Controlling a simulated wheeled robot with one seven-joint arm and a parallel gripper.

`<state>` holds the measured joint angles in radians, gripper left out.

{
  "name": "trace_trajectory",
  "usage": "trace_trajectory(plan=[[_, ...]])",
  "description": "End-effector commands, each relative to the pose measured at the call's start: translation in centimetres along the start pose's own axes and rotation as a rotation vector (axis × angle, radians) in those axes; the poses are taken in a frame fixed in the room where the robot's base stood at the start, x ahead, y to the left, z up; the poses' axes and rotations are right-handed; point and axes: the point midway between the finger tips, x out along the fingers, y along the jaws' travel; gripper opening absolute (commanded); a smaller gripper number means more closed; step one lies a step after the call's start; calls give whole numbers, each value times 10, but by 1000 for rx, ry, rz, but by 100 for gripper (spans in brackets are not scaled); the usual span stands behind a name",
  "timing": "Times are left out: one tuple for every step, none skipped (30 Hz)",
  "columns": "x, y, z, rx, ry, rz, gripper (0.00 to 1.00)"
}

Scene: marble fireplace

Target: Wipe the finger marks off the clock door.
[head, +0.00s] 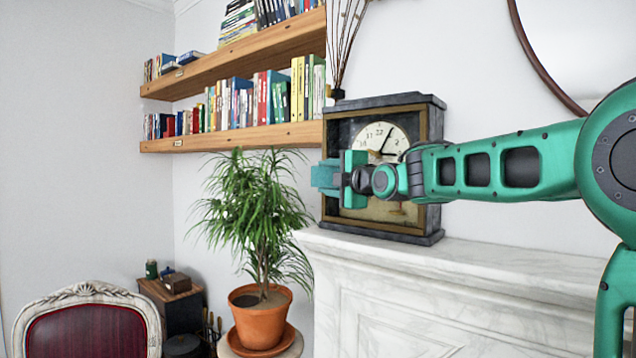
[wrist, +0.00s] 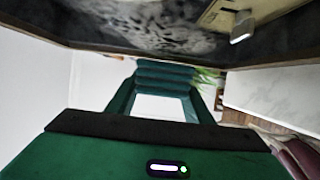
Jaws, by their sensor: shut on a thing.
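The clock (head: 384,235) stands upright on the marble mantel, with a dark case and a gold-framed door (head: 435,125) over a pale dial (head: 380,138). In the wrist view, the dark door glass (wrist: 150,30) runs across the top, with cloudy grey smudges. My gripper (head: 345,178) is in front of the clock's left side and covers part of the door. It is shut on a ribbed teal thing (wrist: 165,76), perhaps a folded cloth, which also shows in the head view (head: 324,175). I cannot tell whether that thing touches the glass.
A potted plant (head: 262,318) stands left of the mantel (head: 480,262). Book shelves (head: 235,137) are on the wall beside the clock. A vase of thin stems (head: 338,60) is behind the clock's upper left. The mantel right of the clock looks clear below my arm.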

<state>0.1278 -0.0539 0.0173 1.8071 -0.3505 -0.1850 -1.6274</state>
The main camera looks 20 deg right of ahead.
Motion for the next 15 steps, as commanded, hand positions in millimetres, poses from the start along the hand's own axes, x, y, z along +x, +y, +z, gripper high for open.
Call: trace_trajectory(plan=[[0, 0, 1, 0, -1, 0, 25], [1, 0, 2, 0, -1, 0, 25], [1, 0, 2, 0, -1, 0, 25], [1, 0, 3, 0, -1, 0, 25], [1, 0, 3, 0, -1, 0, 25], [2, 0, 4, 0, -1, 0, 25], [2, 0, 4, 0, -1, 0, 25], [2, 0, 5, 0, -1, 0, 25], [2, 0, 5, 0, -1, 0, 25], [2, 0, 6, 0, -1, 0, 25], [3, 0, 6, 0, 0, 0, 25], [3, 0, 7, 0, 0, 0, 25], [3, 0, 7, 0, 0, 0, 25], [4, 0, 8, 0, 0, 0, 25], [4, 0, 8, 0, 0, 0, 25]])
